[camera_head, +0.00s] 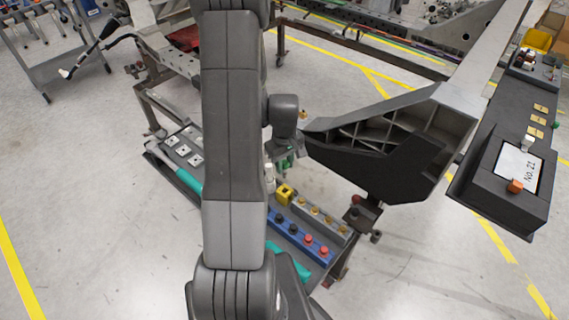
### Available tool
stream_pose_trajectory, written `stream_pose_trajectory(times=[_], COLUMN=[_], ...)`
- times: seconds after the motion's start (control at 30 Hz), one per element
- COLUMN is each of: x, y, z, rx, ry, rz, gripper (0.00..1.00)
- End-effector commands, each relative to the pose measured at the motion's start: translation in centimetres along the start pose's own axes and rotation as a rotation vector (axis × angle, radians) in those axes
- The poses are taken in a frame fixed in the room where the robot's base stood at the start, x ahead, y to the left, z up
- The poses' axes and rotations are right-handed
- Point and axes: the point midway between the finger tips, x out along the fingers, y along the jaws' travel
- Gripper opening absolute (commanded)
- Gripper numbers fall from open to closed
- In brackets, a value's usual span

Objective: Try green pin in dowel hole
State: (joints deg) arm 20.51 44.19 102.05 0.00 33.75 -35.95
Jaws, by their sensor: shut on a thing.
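My gripper (284,153) is just right of my arm, near the left end of the dark ribbed casting. It is small in the view and partly hidden by my wrist. A green pin (286,162) shows at its jaws, above the low cart, and the gripper is shut on it. The pin's tip and tilt are too small to tell. I cannot make out the dowel hole.
The low cart below carries white plates (183,150), a yellow block (285,194), a blue rack (301,236) and a grey rack (322,218). The dark casting (385,160) stands close to the gripper's right. A dark panel with a "No.21" label (519,169) is far right.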

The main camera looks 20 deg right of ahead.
Motion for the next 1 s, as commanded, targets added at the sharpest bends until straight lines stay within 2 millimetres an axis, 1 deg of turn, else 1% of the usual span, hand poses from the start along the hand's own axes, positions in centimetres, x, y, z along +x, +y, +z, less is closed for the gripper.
stream_pose_trajectory(times=[0.03, 0.1, 0.8, 1.0], x=[-0.6, -1.0, -5.2, -5.7], y=[0.0, 0.0, 0.0, 0.0], z=[0.0, 0.0, 0.0, 0.0], rx=[0.000, 0.000, 0.000, 0.000], ry=[0.001, 0.001, 0.000, 0.000], rz=[0.001, 0.001, 0.000, 0.000], gripper=[0.00, 0.00, 0.00, 0.00])
